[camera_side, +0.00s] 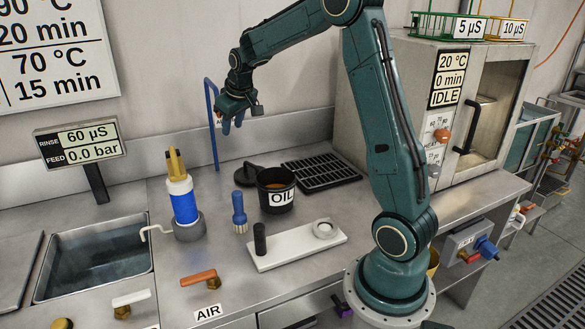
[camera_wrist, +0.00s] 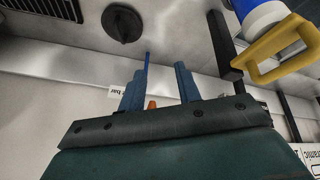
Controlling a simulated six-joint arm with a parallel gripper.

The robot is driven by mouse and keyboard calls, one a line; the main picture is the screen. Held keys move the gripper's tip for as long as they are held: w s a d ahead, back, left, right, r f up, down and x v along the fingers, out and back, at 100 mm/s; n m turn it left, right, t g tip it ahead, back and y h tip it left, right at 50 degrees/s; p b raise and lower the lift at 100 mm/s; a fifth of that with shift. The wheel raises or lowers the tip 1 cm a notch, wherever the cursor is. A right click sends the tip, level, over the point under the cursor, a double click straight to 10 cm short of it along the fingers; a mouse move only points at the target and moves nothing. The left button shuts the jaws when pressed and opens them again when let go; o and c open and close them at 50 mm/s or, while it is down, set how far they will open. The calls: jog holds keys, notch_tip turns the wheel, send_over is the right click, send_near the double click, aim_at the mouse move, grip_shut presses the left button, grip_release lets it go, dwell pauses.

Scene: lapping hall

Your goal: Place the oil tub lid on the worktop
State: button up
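The oil tub (camera_side: 275,199) is a black bucket marked OIL, open at the top with orange-brown contents, standing on the steel worktop (camera_side: 225,270). The dark round oil tub lid (camera_side: 251,172) lies on the worktop just behind and left of the tub, partly hidden by it. In the wrist view the lid (camera_wrist: 125,23) shows as a flat dark disc with a raised knob, near the top edge. My gripper (camera_side: 233,124) is raised in front of the back wall, above and clear of the lid. Its blue fingers (camera_wrist: 163,65) are apart, with nothing between them.
A black drain grid (camera_side: 322,172) lies right of the lid. A thin blue upright pipe (camera_side: 212,125) stands close to my gripper. A blue-and-white filter housing (camera_side: 183,200), a blue brush (camera_side: 239,212) and a white plate (camera_side: 296,247) stand left of and in front of the tub.

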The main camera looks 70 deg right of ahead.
jog(key=s+a+r+n+y, duration=0.1)
jog(key=s+a+r, duration=0.3)
jog(key=s+a, duration=0.3)
jog(key=s+a+r, duration=0.4)
jog(key=a, duration=0.4)
jog(key=s+a+f+n+y, duration=0.1)
jog(key=s+a, duration=0.4)
jog(key=s, duration=0.3)
jog(key=s+a+f+n+t+y, duration=0.1)
jog(key=s+a, duration=0.3)
jog(key=s, duration=0.5)
jog(key=shift+a+f, duration=0.4)
jog(key=shift+f, duration=0.05)
